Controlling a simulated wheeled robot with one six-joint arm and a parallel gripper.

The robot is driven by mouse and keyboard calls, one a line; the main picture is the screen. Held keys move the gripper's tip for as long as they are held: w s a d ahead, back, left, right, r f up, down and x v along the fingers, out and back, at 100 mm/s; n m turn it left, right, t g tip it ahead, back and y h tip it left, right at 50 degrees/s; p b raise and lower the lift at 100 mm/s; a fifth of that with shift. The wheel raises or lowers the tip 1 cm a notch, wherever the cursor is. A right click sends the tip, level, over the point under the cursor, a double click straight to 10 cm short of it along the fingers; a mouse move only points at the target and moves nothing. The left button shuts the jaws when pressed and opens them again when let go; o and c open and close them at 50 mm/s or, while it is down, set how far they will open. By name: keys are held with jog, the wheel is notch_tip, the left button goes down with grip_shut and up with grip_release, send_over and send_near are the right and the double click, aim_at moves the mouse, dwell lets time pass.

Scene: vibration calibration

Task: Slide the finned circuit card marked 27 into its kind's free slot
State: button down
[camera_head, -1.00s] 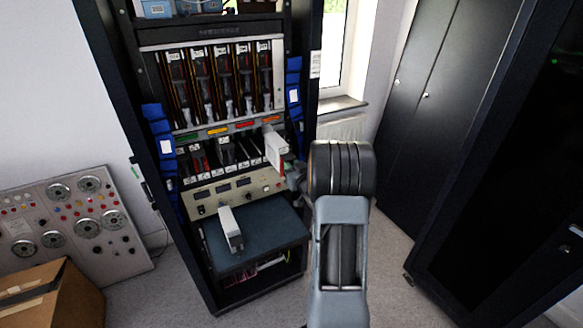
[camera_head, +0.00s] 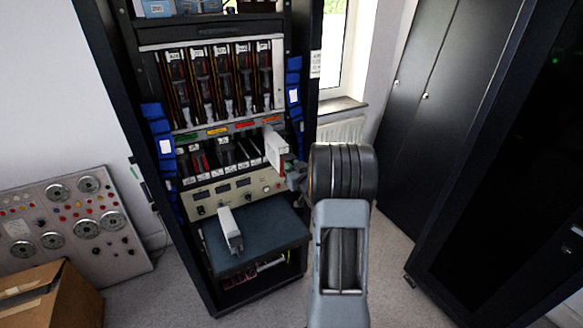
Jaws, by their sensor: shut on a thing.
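A white-fronted card (camera_head: 275,149) stands upright at the right end of the lower card row, partly sticking out of the rack. My gripper (camera_head: 289,172) is shut on this card near its lower front; my wrist hides part of the grip. I cannot read a number on the card or see its fins. The lower row of slots (camera_head: 226,157) holds several cards at its left and has dark gaps toward the middle. Green, orange and red labels run above it. A second white-fronted card (camera_head: 230,230) lies on the dark shelf (camera_head: 268,229) below.
Upper rack cards (camera_head: 222,80) fill the row above. A panel with knobs (camera_head: 234,188) sits under the lower row. A dark cabinet (camera_head: 430,90) stands right, a cardboard box (camera_head: 60,295) lower left.

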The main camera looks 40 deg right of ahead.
jog(key=shift+w, duration=0.1)
jog(key=shift+w+d+b, duration=0.15)
jog(key=shift+w+b, duration=0.3)
jog(key=shift+w, duration=0.7)
jog(key=shift+w+d+b, duration=0.15)
jog(key=shift+w+b, duration=0.25)
jog(key=shift+w, duration=0.85)
jog(key=shift+w+d+b, duration=0.2)
jog(key=shift+w+b, duration=0.45)
jog(key=shift+w, duration=1.2)
jog(key=shift+w+d, duration=0.1)
jog(key=shift+w+d, duration=0.2)
jog(key=shift+w, duration=1.25)
jog(key=shift+w+d, duration=0.2)
jog(key=shift+w, duration=1.4)
